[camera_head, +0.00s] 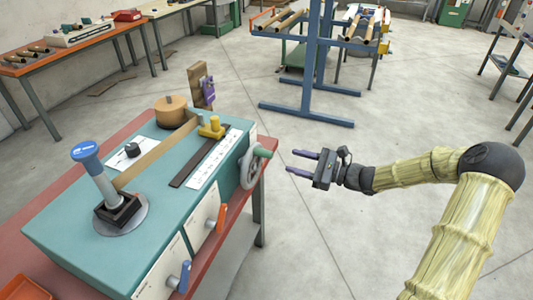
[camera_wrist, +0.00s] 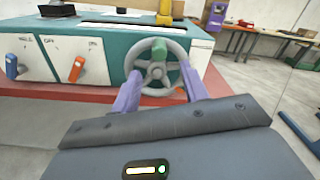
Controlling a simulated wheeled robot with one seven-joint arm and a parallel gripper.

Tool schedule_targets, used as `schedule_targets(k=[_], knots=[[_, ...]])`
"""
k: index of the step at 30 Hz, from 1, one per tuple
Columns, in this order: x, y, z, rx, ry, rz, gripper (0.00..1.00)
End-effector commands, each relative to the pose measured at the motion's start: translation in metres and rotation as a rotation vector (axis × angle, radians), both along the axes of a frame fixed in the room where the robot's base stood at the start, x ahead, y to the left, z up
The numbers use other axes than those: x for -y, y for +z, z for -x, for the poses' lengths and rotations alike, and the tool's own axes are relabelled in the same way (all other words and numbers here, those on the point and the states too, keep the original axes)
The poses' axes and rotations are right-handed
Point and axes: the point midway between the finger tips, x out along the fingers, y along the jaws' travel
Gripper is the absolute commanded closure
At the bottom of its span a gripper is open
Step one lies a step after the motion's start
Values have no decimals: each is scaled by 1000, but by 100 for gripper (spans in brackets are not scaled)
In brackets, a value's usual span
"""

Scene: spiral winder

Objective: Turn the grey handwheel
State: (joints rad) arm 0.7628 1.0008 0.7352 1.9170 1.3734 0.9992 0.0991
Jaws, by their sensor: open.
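In the wrist view the handwheel (camera_wrist: 156,68) is straight ahead, between and beyond the purple fingers. My gripper (camera_head: 294,163) is open and empty, to the right of the wheel with a gap between them in the head view.
Orange (camera_head: 222,218) and blue (camera_head: 184,276) levers stick out from the box's front panels. The box stands on a red-topped bench (camera_head: 120,130). A blue rack (camera_head: 310,118) stands behind. The floor right of the bench is clear.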

Motion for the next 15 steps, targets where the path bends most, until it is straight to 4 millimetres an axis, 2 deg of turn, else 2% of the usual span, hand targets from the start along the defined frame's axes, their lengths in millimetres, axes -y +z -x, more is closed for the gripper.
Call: schedule_targets(k=[6,15], knots=[[-39,1,-13,0,6,-1,56],[-84,1,-29,1,3,-1,56]])
